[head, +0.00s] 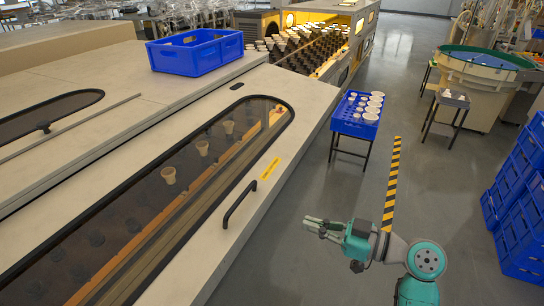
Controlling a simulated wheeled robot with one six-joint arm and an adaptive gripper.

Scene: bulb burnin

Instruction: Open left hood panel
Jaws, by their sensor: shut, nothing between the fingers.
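The hood panel (316,92) is a large cream panel at the left, with a long dark-rimmed window (150,215). It looks closed. Several pale bulb-like parts show through the glass. A black bar handle (239,204) is fixed near its right edge, below a small yellow label (269,168). My gripper (308,224) is to the right of the handle, apart from it, over the grey floor. Its fingers point left and are shut with nothing between them. A second cream panel with a dark window (45,115) lies farther left.
A blue crate (195,53) sits on top of the machine. A small blue table (349,126) with white round parts stands beyond my gripper. Stacked blue crates (515,200) stand at the right. A striped floor strip (392,180) crosses open grey floor.

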